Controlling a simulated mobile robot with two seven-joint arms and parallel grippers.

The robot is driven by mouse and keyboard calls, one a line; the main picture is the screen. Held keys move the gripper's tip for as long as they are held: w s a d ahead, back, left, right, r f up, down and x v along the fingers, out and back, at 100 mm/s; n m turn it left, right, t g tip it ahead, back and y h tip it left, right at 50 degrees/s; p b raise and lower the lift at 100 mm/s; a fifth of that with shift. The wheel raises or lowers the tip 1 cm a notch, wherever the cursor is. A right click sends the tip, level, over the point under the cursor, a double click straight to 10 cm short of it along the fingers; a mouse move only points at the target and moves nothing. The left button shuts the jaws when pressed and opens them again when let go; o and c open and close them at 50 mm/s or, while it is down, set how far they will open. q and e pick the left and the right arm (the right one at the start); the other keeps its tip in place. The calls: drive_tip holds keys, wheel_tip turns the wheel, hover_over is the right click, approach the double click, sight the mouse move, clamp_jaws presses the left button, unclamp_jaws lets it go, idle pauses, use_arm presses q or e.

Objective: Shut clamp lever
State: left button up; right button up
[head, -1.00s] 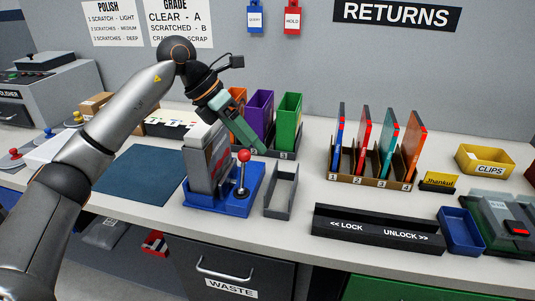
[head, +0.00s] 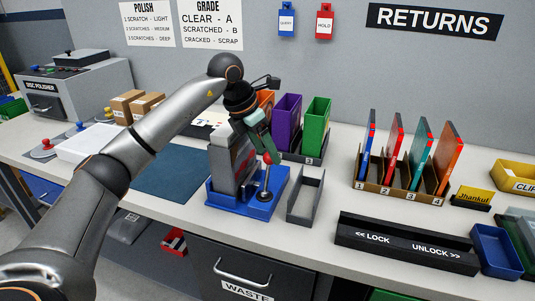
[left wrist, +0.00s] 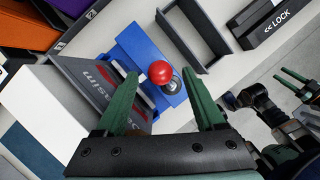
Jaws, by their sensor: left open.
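The clamp has a blue base (head: 230,206) on the workbench and holds an upright grey case (head: 222,170). Its lever (head: 263,185) stands roughly upright at the base's right side, topped by a red ball knob (head: 267,158). My left gripper (head: 262,143) is open just above the knob, its green fingers pointing down. In the left wrist view the red knob (left wrist: 161,72) shows between the spread fingertips; I cannot tell whether either finger touches it. My right gripper (left wrist: 294,81) shows small at that view's right edge, away from the clamp.
A grey open tray (head: 305,198) stands just right of the clamp. Purple (head: 286,118) and green (head: 316,125) bins stand behind. A black LOCK/UNLOCK sign (head: 405,245) lies along the front. A blue mat (head: 175,172) lies to the left.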

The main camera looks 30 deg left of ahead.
use_arm(q)
drive_tip(key=shift+w+d+f, duration=0.15)
drive_tip(key=shift+w+f, duration=0.1)
drive_tip(key=shift+f, duration=0.4)
clamp_jaws()
